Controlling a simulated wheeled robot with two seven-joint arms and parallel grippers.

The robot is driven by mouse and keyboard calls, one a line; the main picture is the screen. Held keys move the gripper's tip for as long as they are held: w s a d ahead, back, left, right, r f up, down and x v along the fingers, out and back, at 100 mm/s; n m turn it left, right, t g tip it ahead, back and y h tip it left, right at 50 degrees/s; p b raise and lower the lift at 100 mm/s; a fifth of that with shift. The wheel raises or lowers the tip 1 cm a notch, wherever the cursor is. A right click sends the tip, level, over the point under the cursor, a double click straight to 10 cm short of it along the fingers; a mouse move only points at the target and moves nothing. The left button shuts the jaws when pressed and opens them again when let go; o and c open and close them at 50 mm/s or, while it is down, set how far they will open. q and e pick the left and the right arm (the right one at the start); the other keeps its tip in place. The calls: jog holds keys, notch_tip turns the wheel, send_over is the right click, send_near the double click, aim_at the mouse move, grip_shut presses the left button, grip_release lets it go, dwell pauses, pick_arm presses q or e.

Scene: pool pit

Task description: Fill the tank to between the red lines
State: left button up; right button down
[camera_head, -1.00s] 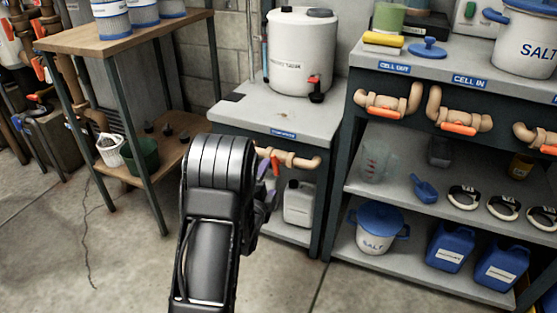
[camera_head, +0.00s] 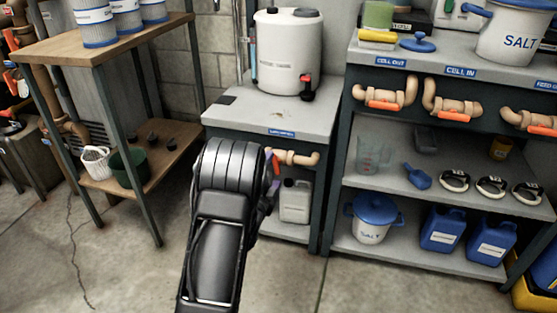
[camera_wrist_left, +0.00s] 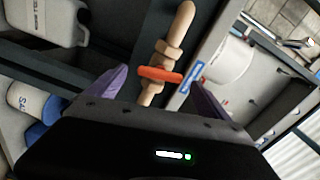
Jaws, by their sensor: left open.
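The white tank (camera_head: 288,62) stands on the grey bench with a red and black tap (camera_head: 307,88) low on its right. A thin upright tube (camera_head: 253,50) runs along its left side; I cannot make out red lines or a level. Under the bench top is a tan pipe (camera_head: 303,158) with an orange valve handle. My left gripper (camera_head: 271,182) is beside this pipe, mostly hidden by my own arm. In the left wrist view its purple fingers (camera_wrist_left: 160,95) are open, with the orange handle (camera_wrist_left: 160,75) between and ahead of them. My right gripper is not seen.
A shelf unit (camera_head: 480,80) at right carries more orange-handled pipes (camera_head: 452,106), a salt bucket (camera_head: 372,219) and blue jugs (camera_head: 442,229). A white canister (camera_head: 295,203) stands under the bench. A wooden table (camera_head: 80,42) is at left. The floor in front is clear.

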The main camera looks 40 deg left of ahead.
aim_at(279, 157)
pick_arm(q)
jog(key=b+x, duration=0.2)
jog(key=x, duration=0.5)
jog(key=shift+w, duration=0.15)
